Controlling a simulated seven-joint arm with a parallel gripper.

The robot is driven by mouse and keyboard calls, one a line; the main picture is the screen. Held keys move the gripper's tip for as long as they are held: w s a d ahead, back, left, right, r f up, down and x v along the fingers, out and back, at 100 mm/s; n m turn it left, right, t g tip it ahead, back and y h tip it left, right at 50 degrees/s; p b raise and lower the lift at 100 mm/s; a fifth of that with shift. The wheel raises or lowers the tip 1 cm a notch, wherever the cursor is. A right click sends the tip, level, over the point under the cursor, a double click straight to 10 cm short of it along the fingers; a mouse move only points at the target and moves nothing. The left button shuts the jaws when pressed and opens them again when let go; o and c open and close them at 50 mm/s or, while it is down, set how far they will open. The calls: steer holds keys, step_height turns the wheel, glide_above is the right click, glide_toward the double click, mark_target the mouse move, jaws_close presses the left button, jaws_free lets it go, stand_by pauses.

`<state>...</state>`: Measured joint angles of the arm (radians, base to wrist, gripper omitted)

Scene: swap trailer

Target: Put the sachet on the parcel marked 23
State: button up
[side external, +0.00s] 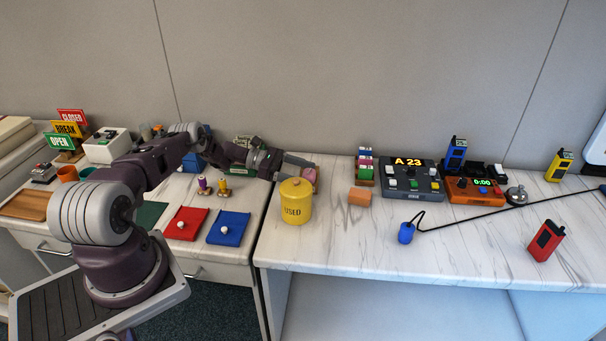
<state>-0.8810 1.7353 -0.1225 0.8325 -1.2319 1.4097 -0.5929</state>
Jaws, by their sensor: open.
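My gripper (310,165) is stretched out to the right over the back of the counter, behind the yellow canister marked USED (296,203). It looks open, but its fingers are small and partly hard to make out. A pink item (310,178) shows just below the fingertips, partly hidden by the canister; I cannot tell whether it is the sachet or whether the fingers touch it. A small orange-brown block (360,197) lies right of the canister with no readable mark. I can make out no parcel marked 23; a grey console (411,184) displays "A 23".
Red (186,224) and blue (229,229) mats with white balls lie left of the canister. A blue pod (406,233) on a black cable, an orange timer (474,190), a bell (516,195) and a red device (546,241) stand right.

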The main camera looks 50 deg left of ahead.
steer(key=v, duration=0.5)
steer(key=shift+a, duration=0.2)
steer(key=d+r+m+g+y, duration=0.1)
steer(key=d+r+m+g, duration=0.25)
steer(key=d+r, duration=0.4)
steer(key=d+r+m+g, duration=0.2)
steer(key=d+r+m, duration=0.2)
steer(key=r, duration=0.7)
steer(key=s+d+r+m+g+y, duration=0.3)
steer(key=s+d+r+m, duration=0.25)
steer(key=d+r, duration=0.4)
steer(key=s+d+r+m+y, duration=0.45)
steer(key=s+d, duration=0.25)
steer(key=s, duration=0.4)
steer(key=s+m+t+y, duration=0.3)
steer(key=s+m, duration=0.5)
steer(key=s, duration=0.8)
steer(key=shift+s+d+f+m+t, duration=0.25)
steer(key=shift+d+m+t, duration=0.1)
steer(key=shift+d, duration=0.1)
